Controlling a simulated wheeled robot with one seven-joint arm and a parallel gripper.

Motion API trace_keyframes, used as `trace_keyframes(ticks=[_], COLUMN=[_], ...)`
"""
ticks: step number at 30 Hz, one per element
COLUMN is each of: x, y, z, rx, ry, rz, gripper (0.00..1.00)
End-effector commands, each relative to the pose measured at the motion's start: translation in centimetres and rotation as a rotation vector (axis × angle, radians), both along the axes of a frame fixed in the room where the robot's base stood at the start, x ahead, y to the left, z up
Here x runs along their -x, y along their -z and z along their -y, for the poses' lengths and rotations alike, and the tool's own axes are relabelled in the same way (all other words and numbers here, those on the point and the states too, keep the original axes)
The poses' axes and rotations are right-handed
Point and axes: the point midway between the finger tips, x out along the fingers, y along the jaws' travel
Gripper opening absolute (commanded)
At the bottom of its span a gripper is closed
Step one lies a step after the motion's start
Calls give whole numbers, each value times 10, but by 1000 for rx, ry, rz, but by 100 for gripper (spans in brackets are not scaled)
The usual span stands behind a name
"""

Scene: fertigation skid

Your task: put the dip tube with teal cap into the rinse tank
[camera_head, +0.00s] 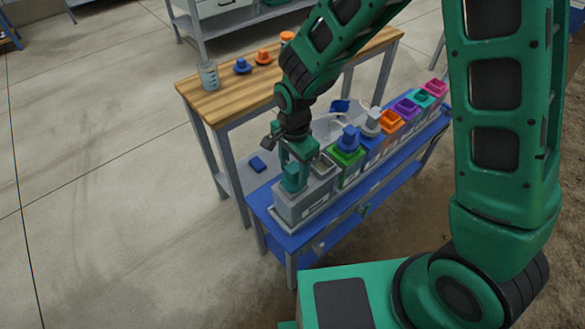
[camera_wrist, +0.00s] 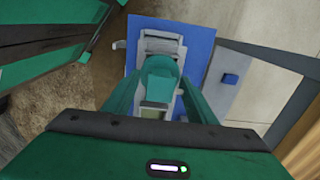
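The teal cap of the dip tube (camera_head: 293,178) is at my gripper's (camera_head: 298,157) fingertips, over the near end of the grey tank. In the wrist view the teal cap (camera_wrist: 160,74) sits between both fingers, which appear shut on it. Its tube is hidden below the cap, so I cannot tell how far it is inside. The grey tank (camera_head: 302,207), seemingly the rinse tank, stands at the near left end of the blue bench. Its grey top (camera_wrist: 160,45) shows around the cap in the wrist view; its label is unreadable.
Beside the grey tank runs a row of colour-topped tanks; a blue cap (camera_head: 348,138) stands in the green-topped tank (camera_head: 346,157). A wooden table (camera_head: 230,95) behind holds a beaker (camera_head: 209,76), a blue cap (camera_head: 243,66) and orange caps (camera_head: 264,57). A blue block (camera_head: 257,164) lies lower down.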

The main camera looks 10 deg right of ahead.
Motion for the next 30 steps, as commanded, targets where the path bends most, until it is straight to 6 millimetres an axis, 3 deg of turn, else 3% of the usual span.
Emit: trace_keyframes(ticks=[11,24,30], x=[-1,0,0], y=[-8,-83,-103], z=[0,0,1], rx=[-1,-2,-1], ry=[1,0,0], rz=[1,3,0], gripper=[51,51,51])
